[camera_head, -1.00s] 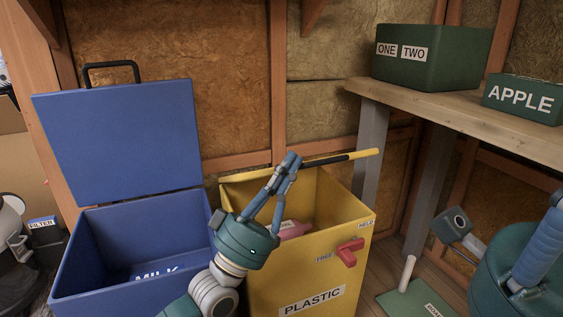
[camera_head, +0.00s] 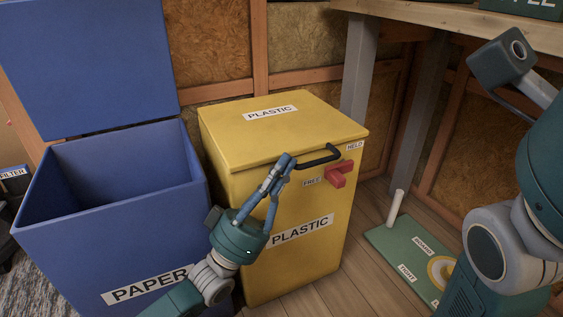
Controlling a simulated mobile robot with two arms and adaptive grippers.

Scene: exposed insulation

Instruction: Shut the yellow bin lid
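The yellow bin (camera_head: 252,283) stands in the middle of the view with a "PLASTIC" label on its front. Its yellow lid (camera_head: 325,119) lies down over the opening and hides the inside. A black handle (camera_head: 320,158) sticks out at the lid's front edge. A red latch (camera_head: 338,175) sits on the bin's front, near the "FREE" label and below the "HELD" label. My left gripper (camera_head: 287,163) is in front of the bin, its fingertips together close to the handle's left end; I cannot tell whether they touch it.
A blue bin (camera_head: 92,245) marked "PAPER" stands open at the left, its blue lid (camera_head: 85,65) raised. A green board (camera_head: 393,252) with a white peg (camera_head: 396,208) lies on the floor at right. A wooden bench (camera_head: 430,18) is at the back right.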

